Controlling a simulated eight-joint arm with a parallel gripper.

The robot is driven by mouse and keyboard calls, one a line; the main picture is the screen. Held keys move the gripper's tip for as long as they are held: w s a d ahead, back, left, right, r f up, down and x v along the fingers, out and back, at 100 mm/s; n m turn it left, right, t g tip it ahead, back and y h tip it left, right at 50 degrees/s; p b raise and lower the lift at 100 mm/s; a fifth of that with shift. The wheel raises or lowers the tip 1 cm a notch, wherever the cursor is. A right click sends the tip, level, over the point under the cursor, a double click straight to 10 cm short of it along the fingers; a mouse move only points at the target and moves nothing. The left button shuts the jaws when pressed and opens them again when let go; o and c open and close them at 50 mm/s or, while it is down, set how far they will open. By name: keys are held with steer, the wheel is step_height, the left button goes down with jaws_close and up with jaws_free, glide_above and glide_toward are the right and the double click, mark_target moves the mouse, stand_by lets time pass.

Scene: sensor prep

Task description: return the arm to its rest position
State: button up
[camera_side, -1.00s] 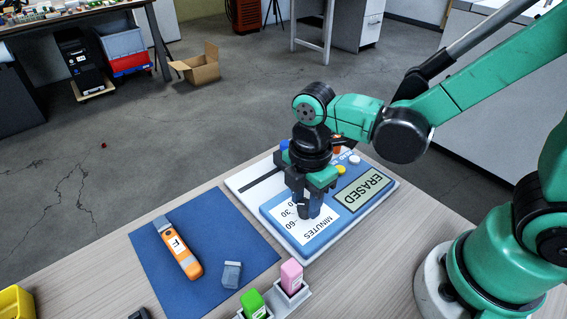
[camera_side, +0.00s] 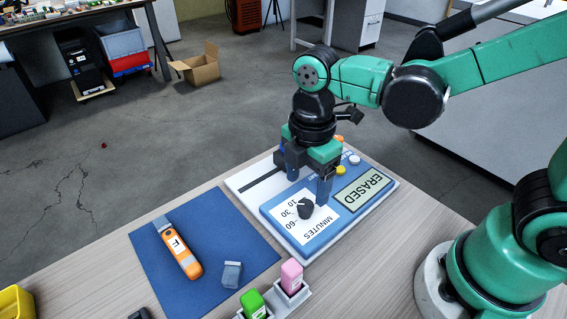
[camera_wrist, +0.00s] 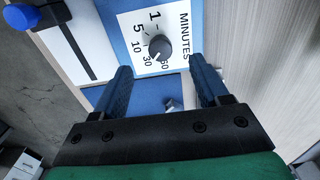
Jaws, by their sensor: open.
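My gripper (camera_side: 309,187) is open and empty, above the blue-and-white device with the "MINUTES" dial. In the wrist view my gripper (camera_wrist: 165,80) shows its two blue fingers spread apart. The black dial knob (camera_side: 305,208) sits on the white scale face, just below the fingers in the side view and apart from them. In the wrist view the knob (camera_wrist: 159,47) lies beyond the fingertips. The device's display (camera_side: 363,190) reads "ERASED".
An orange stick labelled T (camera_side: 178,250) and a small grey-blue block (camera_side: 231,274) lie on the blue mat (camera_side: 165,290). Green (camera_side: 253,303) and pink (camera_side: 291,277) pieces stand in a grey holder in front. Yellow (camera_side: 340,170) and white (camera_side: 354,160) buttons are on the device.

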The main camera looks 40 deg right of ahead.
steer(key=shift+r, duration=0.7)
